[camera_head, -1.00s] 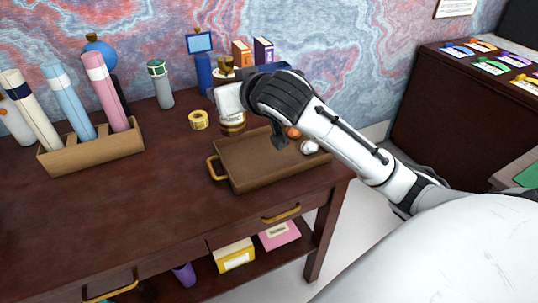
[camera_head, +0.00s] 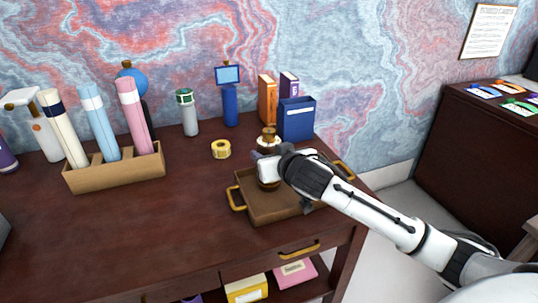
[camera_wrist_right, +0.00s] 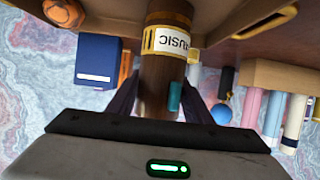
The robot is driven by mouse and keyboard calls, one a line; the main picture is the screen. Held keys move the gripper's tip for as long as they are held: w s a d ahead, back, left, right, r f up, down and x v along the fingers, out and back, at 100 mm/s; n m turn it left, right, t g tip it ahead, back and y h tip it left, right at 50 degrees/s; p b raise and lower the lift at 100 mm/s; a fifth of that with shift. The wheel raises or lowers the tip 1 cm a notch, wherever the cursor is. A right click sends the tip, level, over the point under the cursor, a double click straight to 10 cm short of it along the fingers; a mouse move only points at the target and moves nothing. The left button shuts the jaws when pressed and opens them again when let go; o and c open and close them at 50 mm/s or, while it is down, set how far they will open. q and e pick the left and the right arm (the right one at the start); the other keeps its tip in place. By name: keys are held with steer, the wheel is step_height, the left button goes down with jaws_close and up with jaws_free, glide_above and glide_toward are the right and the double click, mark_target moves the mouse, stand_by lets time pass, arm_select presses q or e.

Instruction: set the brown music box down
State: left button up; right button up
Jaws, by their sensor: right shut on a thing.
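The brown music box (camera_head: 268,144) is an upright cylinder with a gold-coloured top. In the right wrist view it shows a label reading MUSIC (camera_wrist_right: 160,88). My right gripper (camera_head: 268,168) is shut around its middle. The box stands over the left part of the brown tray (camera_head: 272,208), its lower end inside the tray's outline. I cannot tell whether its base touches the tray floor. My left gripper is not in view.
A blue bin (camera_head: 297,121) stands behind the tray, with orange and purple boxes behind it. A yellow tape roll (camera_head: 221,149) lies to the left. A wooden holder (camera_head: 115,172) carries rolled tubes. The desk's front left is clear.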

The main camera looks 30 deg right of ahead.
steer(key=shift+r, duration=0.1)
steer(key=o, duration=0.8)
steer(key=shift+f, duration=0.2)
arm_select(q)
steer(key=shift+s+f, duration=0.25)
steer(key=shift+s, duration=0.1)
arm_select(e)
steer(key=o, duration=0.5)
steer(key=shift+r, duration=0.15)
steer(key=shift+s+a+r, duration=0.1)
steer(key=shift+s+r, duration=0.05)
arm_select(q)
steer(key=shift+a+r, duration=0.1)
arm_select(e)
steer(key=v, duration=1.1)
steer(key=shift+s+a, duration=0.1)
steer(key=shift+s, duration=0.25)
